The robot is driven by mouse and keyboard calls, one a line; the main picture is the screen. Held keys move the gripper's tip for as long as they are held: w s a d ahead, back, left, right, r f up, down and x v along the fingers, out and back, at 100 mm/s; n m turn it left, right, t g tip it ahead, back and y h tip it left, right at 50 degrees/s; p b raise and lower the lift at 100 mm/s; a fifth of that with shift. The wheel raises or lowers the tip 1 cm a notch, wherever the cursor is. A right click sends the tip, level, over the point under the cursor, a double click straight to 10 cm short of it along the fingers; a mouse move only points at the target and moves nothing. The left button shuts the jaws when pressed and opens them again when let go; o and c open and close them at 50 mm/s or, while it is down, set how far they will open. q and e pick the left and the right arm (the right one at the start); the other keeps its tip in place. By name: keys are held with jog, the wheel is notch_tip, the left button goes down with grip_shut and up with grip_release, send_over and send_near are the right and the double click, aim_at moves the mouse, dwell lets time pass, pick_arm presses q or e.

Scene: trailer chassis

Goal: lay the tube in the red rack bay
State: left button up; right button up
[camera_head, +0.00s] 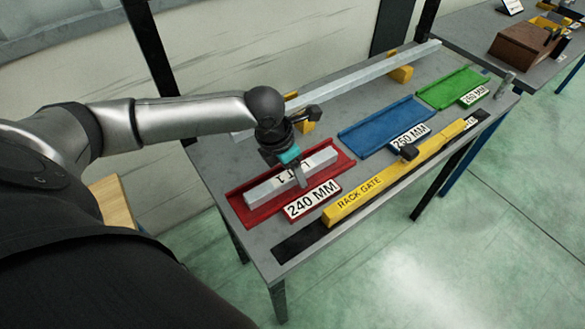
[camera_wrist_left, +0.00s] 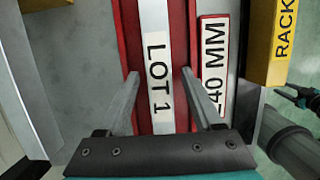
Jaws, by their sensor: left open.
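The tube (camera_head: 265,190) is a pale square bar marked LOT 1. It lies lengthwise in the red rack bay (camera_head: 258,214), behind the 240 MM label (camera_head: 312,199). In the left wrist view the tube (camera_wrist_left: 157,60) runs along the red bay (camera_wrist_left: 131,40). My left gripper (camera_head: 300,180) is over the tube, its fingers apart on either side of it; the wrist view shows gaps between the fingers (camera_wrist_left: 160,92) and the tube. A dark and teal part at the wrist view's right edge looks like my right gripper (camera_wrist_left: 300,97); its jaws are unclear.
A yellow rack gate (camera_head: 385,180) runs along the front of the table. Blue (camera_head: 385,125) and green (camera_head: 452,88) bays lie empty to the right. A long pale bar (camera_head: 365,73) rests on yellow blocks behind. A brown box (camera_head: 525,42) stands on another table.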

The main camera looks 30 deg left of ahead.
aim_at(281, 180)
pick_arm(q)
jog(key=p+v, duration=0.2)
jog(key=v, duration=1)
jog(key=shift+c, duration=0.4)
dwell(0.6)
